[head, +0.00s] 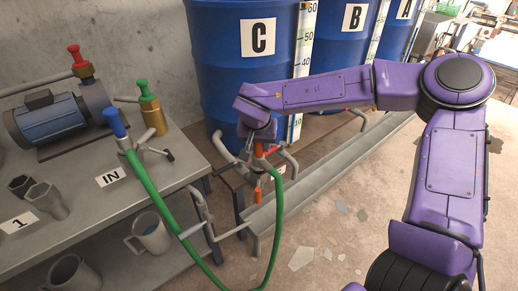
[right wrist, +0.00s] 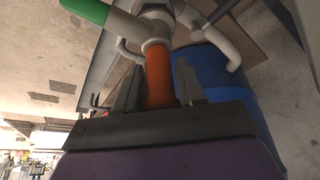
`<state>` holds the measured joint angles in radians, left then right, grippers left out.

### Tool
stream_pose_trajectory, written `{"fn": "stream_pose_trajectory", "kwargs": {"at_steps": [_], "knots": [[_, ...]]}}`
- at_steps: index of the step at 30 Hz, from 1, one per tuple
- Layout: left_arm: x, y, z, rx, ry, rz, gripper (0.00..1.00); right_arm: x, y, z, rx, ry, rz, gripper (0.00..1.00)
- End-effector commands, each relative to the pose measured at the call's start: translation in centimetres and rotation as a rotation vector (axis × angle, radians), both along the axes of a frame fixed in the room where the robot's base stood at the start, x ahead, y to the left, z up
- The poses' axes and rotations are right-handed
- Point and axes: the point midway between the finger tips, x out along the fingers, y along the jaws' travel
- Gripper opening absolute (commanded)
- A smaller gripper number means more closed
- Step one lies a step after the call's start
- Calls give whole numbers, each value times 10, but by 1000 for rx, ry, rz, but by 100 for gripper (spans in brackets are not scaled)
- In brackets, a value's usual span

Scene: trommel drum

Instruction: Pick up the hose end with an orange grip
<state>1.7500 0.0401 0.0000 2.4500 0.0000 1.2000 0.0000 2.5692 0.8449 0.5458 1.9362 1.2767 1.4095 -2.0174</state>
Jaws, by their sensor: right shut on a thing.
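A green hose (head: 277,205) hangs in a loop from the bench to the front of drum C. Its far end has an orange grip (head: 259,150) beside a light grey fitting. The right wrist view shows the orange grip (right wrist: 159,78), the grey fitting (right wrist: 152,28) and the green hose (right wrist: 86,10). My right gripper (head: 257,141) is at this end, partly hidden by its own wrist. In the right wrist view its fingers (right wrist: 158,88) stand on both sides of the orange grip, shut on it. My left gripper is out of view.
Blue drums C (head: 235,80), B (head: 340,50) and A stand behind a grey trough (head: 330,175). Grey pipes and another orange part (head: 258,195) are close below the gripper. The bench (head: 60,235) at left carries a pump (head: 50,120) and a blue-topped IN connection (head: 116,122).

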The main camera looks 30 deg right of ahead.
Motion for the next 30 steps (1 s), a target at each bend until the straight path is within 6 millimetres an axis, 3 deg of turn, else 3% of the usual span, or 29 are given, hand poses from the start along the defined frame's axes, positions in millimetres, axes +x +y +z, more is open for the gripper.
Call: {"fn": "stream_pose_trajectory", "kwargs": {"at_steps": [2, 5, 9, 12, 15, 21, 30], "knots": [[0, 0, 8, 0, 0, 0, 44, 1, 0, 21, -1, -7, -1, 1], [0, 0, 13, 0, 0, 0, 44, -17, 3, 43, 0, -8, 2, 1], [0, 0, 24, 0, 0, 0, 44, -50, 8, 84, 1, -10, 2, 1], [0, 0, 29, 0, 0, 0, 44, -83, 14, 96, 4, -6, 3, 1], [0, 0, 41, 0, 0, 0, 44, -106, 18, 107, 6, 0, 4, 1], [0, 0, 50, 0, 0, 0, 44, -133, 22, 115, 3, -1, 1, 1], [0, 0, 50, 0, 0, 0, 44, -138, 22, 116, -1, -2, 0, 1]]}}
